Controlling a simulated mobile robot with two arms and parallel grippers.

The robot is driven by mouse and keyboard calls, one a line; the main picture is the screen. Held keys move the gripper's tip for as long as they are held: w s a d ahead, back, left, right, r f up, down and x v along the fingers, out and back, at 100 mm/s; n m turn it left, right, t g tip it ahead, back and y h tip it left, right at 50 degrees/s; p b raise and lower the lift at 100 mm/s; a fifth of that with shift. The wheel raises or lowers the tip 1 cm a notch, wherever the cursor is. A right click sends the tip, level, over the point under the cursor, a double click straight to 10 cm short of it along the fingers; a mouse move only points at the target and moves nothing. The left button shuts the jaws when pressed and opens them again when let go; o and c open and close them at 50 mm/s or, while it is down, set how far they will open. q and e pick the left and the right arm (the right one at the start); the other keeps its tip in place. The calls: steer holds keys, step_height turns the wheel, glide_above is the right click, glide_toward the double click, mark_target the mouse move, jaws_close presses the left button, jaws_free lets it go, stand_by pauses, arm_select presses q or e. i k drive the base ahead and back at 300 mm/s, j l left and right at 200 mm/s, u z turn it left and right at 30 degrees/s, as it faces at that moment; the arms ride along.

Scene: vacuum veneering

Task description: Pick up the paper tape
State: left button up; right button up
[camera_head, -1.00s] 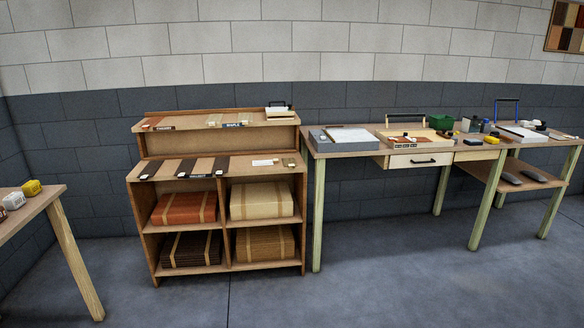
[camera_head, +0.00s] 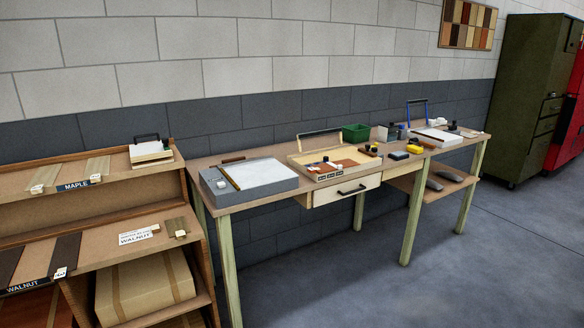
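I cannot pick out the paper tape for certain at this size. Small pale items (camera_head: 437,122) lie at the back of the right end of the long workbench (camera_head: 222,199), but I cannot tell whether one is a tape roll. A wooden tray (camera_head: 301,171) on the bench holds small white, black and brown items. Neither of my grippers is in view.
A grey slab with a white top (camera_head: 262,176) sits at the bench's left end. A green bin (camera_head: 355,133) and yellow items (camera_head: 414,149) stand farther right. A veneer shelf (camera_head: 120,197) is at left, cabinets (camera_head: 522,90) at right. The floor in front (camera_head: 450,270) is clear.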

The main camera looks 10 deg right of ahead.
mark_target(338, 167)
steer(key=i+l+z, duration=0.15)
steer(key=i+l, duration=0.3)
steer(key=i+l+z, duration=0.15)
steer(key=i+l, duration=0.2)
steer(key=i, duration=0.2)
steer(key=i+l+z, duration=0.1)
steer(key=l, duration=0.25)
steer(key=i+l+u, duration=0.35)
steer(key=i, duration=0.25)
steer(key=i+l+u, duration=0.35)
steer(key=i+l, duration=0.2)
steer(key=i+l+u, duration=0.3)
steer(key=i+l, duration=0.15)
steer(key=l, duration=0.4)
